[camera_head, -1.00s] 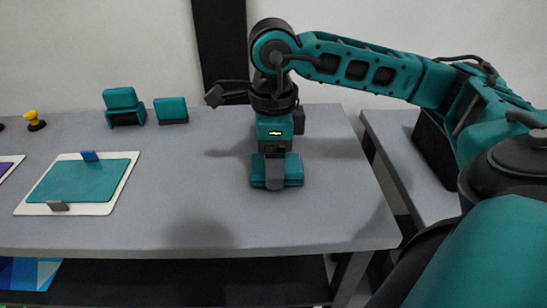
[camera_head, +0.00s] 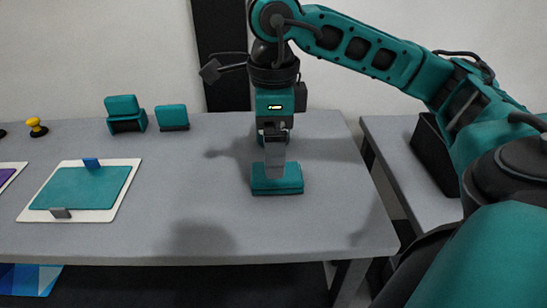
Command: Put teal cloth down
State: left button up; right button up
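The teal cloth (camera_head: 277,186) is a small folded pad lying flat on the grey table, toward its right end. My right gripper (camera_head: 274,176) points straight down just above the cloth. Its near grey finger covers part of the cloth's top in the picture, and the far finger is mostly hidden behind it. The gripper looks open and the cloth appears to rest on the table, free of the fingers. My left gripper is not in view.
A white board with a teal sheet (camera_head: 80,188), held by a blue and a grey block, lies at left on the table (camera_head: 180,210). Teal blocks (camera_head: 124,115) and a yellow-topped knob (camera_head: 36,126) stand at the back. A second table (camera_head: 425,185) is at right.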

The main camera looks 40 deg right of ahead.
notch_tip(320, 180, up, 6)
jog(key=p, duration=0.2)
jog(key=shift+r, duration=0.25)
dwell(0.3)
